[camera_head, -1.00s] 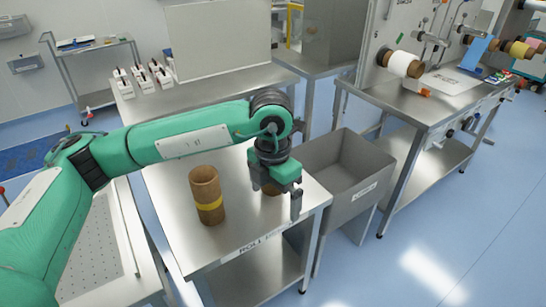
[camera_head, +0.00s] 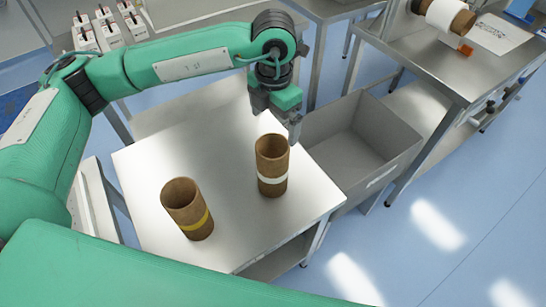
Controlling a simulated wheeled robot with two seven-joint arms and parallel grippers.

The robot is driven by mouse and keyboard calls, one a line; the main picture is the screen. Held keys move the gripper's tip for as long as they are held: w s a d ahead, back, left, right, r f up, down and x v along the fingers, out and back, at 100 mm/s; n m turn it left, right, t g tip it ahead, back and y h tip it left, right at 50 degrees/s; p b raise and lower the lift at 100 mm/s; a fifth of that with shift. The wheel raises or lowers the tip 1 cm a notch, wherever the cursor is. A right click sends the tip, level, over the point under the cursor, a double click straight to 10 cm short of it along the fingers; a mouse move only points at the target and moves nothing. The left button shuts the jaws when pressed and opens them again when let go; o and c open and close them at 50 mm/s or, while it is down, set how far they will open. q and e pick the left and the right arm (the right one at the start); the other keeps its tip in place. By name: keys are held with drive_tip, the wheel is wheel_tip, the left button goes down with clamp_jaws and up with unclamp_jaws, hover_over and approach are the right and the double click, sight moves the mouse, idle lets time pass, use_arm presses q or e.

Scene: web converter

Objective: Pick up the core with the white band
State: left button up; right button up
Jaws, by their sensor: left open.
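The core with the white band (camera_head: 272,165) is a brown cardboard tube standing upright on the steel table, with its open end up. A second brown core with a yellow band (camera_head: 188,209) stands upright to its left and nearer to me. My left gripper (camera_head: 280,125) points down just above and behind the white-banded core's rim. It is open, and I see nothing between its fingers. The picture does not show clearly whether a finger touches the core. My right gripper is not in view.
The steel table (camera_head: 150,160) has bare room around the cores. A grey bin (camera_head: 350,150) stands against its right side. Another steel bench (camera_head: 440,60) with a white roll (camera_head: 440,12) is at the upper right. White boxed devices (camera_head: 110,30) stand at the upper left.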

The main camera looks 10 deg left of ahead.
sight(273, 152)
use_arm(q)
wheel_tip(273, 152, down, 7)
drive_tip(key=shift+r+p, duration=0.1)
drive_tip(key=shift+p, duration=0.75)
wheel_tip(273, 152, down, 5)
drive_tip(key=shift+f+p, duration=0.1)
drive_tip(key=shift+p, duration=1)
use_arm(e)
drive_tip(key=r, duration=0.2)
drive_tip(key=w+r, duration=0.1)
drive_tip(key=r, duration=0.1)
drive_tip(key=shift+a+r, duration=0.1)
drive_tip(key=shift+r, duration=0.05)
use_arm(q)
drive_tip(key=shift+c, duration=0.4)
drive_tip(key=c, duration=1.3)
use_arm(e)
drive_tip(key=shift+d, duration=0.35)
